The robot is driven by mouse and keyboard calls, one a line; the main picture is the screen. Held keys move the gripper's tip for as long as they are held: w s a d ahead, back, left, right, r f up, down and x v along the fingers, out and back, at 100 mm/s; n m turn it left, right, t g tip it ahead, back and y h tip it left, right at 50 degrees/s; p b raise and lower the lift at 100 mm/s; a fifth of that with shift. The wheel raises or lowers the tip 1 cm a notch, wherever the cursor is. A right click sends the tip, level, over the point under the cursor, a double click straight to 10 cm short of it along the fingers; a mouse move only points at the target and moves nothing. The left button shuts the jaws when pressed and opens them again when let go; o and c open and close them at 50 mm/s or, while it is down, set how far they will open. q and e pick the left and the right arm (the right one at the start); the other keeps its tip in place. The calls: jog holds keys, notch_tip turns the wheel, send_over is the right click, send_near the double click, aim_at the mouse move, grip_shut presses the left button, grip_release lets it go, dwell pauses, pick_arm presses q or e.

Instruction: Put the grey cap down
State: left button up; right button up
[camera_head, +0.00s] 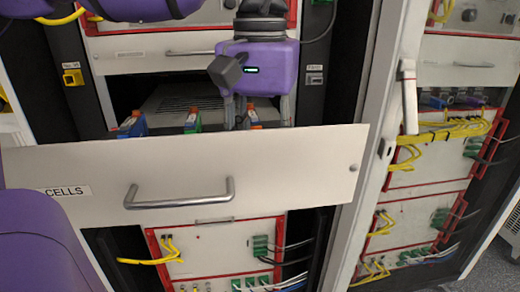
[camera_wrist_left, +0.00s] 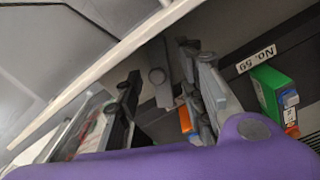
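My left gripper (camera_head: 258,118) points down behind the white front of an open drawer (camera_head: 290,175) labelled CELLS. In the left wrist view its two grey fingers (camera_wrist_left: 165,105) stand apart. A grey piece (camera_wrist_left: 159,86) with a rounded end shows between them; I cannot tell whether it is the grey cap or part of the gripper. An orange block (camera_wrist_left: 185,119) sits close to the right-hand finger, partly hidden. The drawer front hides the fingertips in the head view. My right gripper is not in view.
A blue block (camera_head: 136,124) and a green block (camera_head: 193,121) stand in the drawer left of the gripper. A green block (camera_wrist_left: 272,92) is near the label No. 59 in the left wrist view. An open cabinet door edge (camera_head: 385,120) and yellow cables (camera_head: 440,130) are at the right.

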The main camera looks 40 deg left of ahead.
pick_arm(q)
jog(key=shift+r, duration=0.1)
notch_tip(320, 180, up, 13)
jog(key=p, duration=0.1)
jog(key=shift+p, duration=0.35)
dwell(0.4)
